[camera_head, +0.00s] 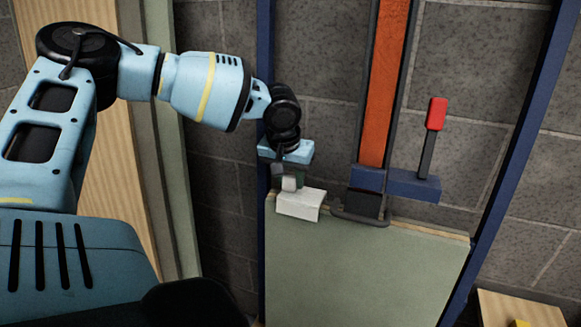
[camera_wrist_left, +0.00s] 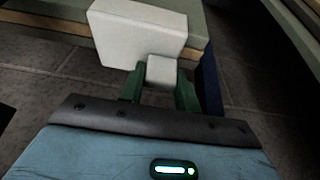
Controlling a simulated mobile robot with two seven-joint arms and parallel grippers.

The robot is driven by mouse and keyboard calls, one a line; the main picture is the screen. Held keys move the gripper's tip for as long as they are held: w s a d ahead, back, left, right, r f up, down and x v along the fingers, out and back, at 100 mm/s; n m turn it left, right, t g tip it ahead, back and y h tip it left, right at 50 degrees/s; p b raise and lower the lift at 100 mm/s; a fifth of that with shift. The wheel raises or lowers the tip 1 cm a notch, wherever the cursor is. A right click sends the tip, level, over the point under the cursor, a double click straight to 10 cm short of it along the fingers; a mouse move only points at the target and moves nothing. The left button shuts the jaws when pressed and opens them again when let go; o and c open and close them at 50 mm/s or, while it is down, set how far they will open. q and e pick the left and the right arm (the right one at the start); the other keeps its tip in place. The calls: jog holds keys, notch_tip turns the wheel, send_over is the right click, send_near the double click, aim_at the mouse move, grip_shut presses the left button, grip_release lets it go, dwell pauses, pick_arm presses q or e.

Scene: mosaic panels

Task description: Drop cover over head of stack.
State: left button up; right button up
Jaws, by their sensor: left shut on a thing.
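A white block-like cover (camera_head: 300,204) with a small knob sits at the top left corner of the green-grey panel stack (camera_head: 360,265). My left gripper (camera_head: 289,183) is shut on the knob of the cover. In the left wrist view, the green fingers of my left gripper (camera_wrist_left: 161,82) stand on both sides of the knob, and the white cover (camera_wrist_left: 137,33) hangs against the stack's edge (camera_wrist_left: 55,30). I cannot tell whether the cover is fully seated on the stack. My right gripper is not in view.
An orange post (camera_head: 384,85) with a blue block and dark hook stands at the stack's top edge. A red-handled lever (camera_head: 436,114) rises to its right. Blue uprights (camera_head: 508,160) flank the stack. A wooden box (camera_head: 525,308) is at lower right.

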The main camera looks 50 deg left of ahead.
aim_at(286, 195)
pick_arm(q)
jog(key=shift+s+f, duration=0.1)
jog(key=shift+f, duration=0.5)
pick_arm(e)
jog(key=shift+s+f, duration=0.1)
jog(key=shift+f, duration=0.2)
pick_arm(q)
jog(key=o, duration=1.1)
jog(key=v, duration=0.6)
jog(key=shift+d+r, duration=0.1)
jog(key=shift+r, duration=0.15)
jog(key=shift+s+r, duration=0.25)
jog(key=shift+r, duration=0.35)
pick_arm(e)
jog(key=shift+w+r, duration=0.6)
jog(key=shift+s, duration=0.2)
